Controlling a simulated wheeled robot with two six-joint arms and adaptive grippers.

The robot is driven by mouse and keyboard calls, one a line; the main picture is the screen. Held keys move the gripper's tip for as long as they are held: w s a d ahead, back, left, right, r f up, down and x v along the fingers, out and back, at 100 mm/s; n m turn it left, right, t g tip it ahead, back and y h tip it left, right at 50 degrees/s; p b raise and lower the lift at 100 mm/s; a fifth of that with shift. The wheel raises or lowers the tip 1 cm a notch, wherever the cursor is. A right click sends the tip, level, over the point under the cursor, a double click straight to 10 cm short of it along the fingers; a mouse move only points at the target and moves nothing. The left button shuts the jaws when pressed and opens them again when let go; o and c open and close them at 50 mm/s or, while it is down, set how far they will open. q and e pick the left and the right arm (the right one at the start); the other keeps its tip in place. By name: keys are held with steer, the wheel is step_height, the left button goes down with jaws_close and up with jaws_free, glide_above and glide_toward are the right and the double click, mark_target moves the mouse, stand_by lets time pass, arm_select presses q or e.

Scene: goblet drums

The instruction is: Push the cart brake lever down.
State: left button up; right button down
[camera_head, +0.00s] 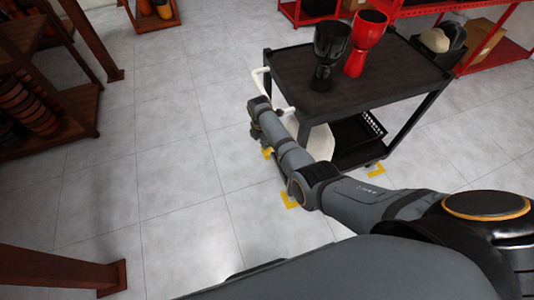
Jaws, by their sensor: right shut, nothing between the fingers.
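The black cart (385,80) stands at the upper right, with a pale handle (267,78) on its left end. A white panel (320,142) shows below the top at that end. I cannot pick out the brake lever for certain; my right forearm and wrist cover part of this end. My right gripper (255,132) is beside the cart's left end, below the handle. It is small and dark here, shut and empty, and I cannot tell whether it touches the cart. My left gripper is not in view.
A black goblet drum (329,50) and a red goblet drum (366,45) stand on the cart top. A black basket (358,138) sits on its lower shelf. Yellow marks (290,199) lie on the floor. Wooden shelves (75,115) stand left; the floor between is clear.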

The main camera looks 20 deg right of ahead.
steer(key=shift+d+f, duration=0.25)
steer(key=shift+f, duration=0.1)
step_height(320, 180, down, 4)
steer(key=b, duration=0.3)
steer(key=shift+f, duration=0.25)
steer(key=shift+r, duration=0.1)
steer(key=shift+a, duration=0.1)
steer(key=shift+a+r, duration=0.1)
steer(key=shift+r, duration=0.05)
steer(key=a+p, duration=0.1)
steer(key=s+a+p, duration=0.1)
steer(key=shift+s+a+r+p, duration=0.15)
steer(key=shift+a+r+p, duration=0.15)
steer(key=shift+r, duration=0.1)
